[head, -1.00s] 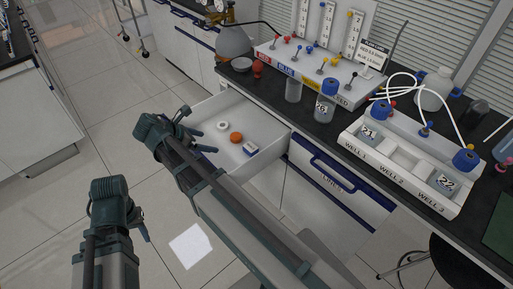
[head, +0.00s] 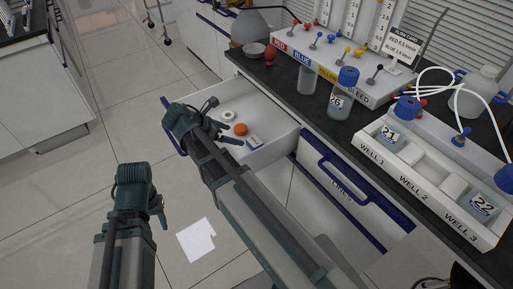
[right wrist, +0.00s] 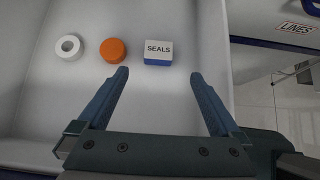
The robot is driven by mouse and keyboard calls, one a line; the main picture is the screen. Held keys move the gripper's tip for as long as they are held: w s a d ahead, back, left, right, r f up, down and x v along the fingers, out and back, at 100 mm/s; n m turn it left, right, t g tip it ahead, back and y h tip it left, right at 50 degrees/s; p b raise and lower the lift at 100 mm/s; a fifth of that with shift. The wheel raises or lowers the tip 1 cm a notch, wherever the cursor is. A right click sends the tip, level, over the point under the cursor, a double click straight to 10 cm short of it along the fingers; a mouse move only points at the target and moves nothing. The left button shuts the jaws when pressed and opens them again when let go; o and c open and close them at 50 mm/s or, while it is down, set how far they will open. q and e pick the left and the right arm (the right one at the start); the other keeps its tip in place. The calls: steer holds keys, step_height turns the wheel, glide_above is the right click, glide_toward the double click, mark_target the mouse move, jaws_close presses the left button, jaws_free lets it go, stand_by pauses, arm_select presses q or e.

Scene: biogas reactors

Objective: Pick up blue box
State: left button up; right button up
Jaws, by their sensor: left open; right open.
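A small box with a white top marked SEALS and blue lower sides (right wrist: 158,52) lies in the open drawer. It also shows in the head view (head: 254,141). My right gripper (right wrist: 160,76) is open and empty over the drawer. In the right wrist view its two fingertips lie just below the box in the picture, one towards each side; the box is not between them. The height gap cannot be told. In the head view my right gripper (head: 220,127) is left of the box. My left gripper (head: 160,212) is outside the drawer, low at left, with nothing visible in it.
An orange cap (right wrist: 113,50) and a white ring (right wrist: 68,47) lie left of the box in the drawer (head: 270,110). The counter above holds a bottle marked 26 (head: 341,100) and a well rack (head: 400,178). Open floor lies left.

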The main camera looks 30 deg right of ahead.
steer(key=b, duration=0.6)
glide_toward(255, 140)
steer(key=d+f, duration=0.2)
steer(key=f, duration=0.1)
steer(key=shift+s+f, duration=0.1)
steer(key=shift+f, duration=0.1)
steer(key=shift+d+f, duration=0.25)
steer(key=shift+d, duration=0.25)
steer(key=shift+d+f, duration=0.1)
steer(key=b+x, duration=0.3)
steer(key=x, duration=0.2)
steer(key=shift+w+b, duration=0.2)
steer(key=shift+b, duration=0.15)
steer(key=shift+c, duration=0.3)
steer(key=c, duration=1.3)
steer(key=shift+o, duration=0.2)
steer(key=shift+r, duration=0.3)
